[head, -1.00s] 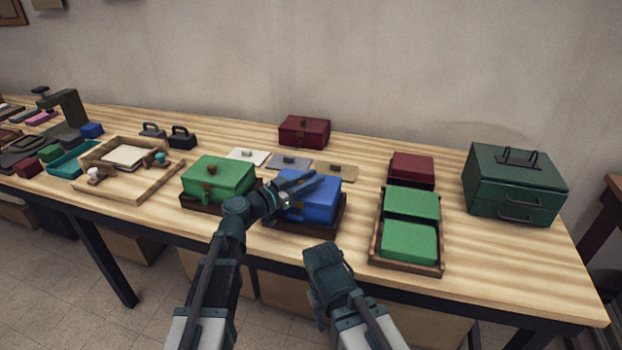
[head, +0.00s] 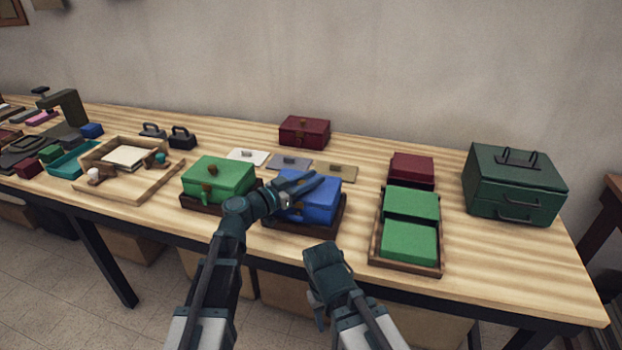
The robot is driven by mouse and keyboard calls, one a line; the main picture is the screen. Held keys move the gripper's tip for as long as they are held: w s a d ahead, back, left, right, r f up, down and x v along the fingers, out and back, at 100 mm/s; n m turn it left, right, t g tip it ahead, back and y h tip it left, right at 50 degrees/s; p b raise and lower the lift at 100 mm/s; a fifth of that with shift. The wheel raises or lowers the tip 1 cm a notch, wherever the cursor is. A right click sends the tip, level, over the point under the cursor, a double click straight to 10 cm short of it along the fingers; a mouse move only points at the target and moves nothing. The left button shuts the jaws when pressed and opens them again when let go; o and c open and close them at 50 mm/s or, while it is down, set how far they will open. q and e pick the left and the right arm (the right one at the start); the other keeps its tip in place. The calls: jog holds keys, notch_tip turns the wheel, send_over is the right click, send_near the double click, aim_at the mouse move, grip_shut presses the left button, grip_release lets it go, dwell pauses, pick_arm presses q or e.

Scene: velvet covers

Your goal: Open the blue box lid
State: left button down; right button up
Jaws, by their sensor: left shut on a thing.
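The blue box (head: 318,208) sits in a dark brown tray (head: 340,222) near the table's front edge. Its lid looks closed. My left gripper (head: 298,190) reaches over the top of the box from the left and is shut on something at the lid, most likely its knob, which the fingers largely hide. My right gripper (head: 318,310) is low in front of the table, apart from the box; its fingers are not clear enough to tell their state.
A green box (head: 218,178) with a brown knob stands close on the left. A tray with green velvet blocks (head: 410,240) is at the right, a dark red box (head: 304,131) behind. A large dark green case (head: 515,185) stands far right. Bare wood lies between the tray and the case.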

pick_arm(q)
jog(key=r+g+y+p, duration=0.1)
jog(key=p, duration=0.2)
jog(key=w+r+n+y+p, duration=0.1)
jog(key=p, duration=0.3)
jog(key=w+r+n+g+p, duration=0.1)
jog(key=p, duration=0.2)
jog(key=shift+w+d+r+g+y, duration=0.2)
jog(key=shift+d+r+g+y, duration=0.1)
jog(key=shift+d+y, duration=0.1)
jog(key=w+d+f+n+g+y+p, duration=0.1)
jog(key=w+d+n+g+y+p, duration=0.1)
jog(key=w+n+g+y+p, duration=0.2)
jog(key=shift+w+d+n+g+y+p, duration=0.25)
jog(key=shift+w+n+g+y+p, duration=0.2)
jog(key=shift+w+g+p, duration=2.1)
jog(key=shift+s+f+g+p, duration=0.15)
jog(key=shift+s+g+p, duration=0.4)
jog(key=shift+s+g, duration=0.25)
jog(key=c, duration=0.6)
grip_release()
jog(key=shift+w, duration=0.1)
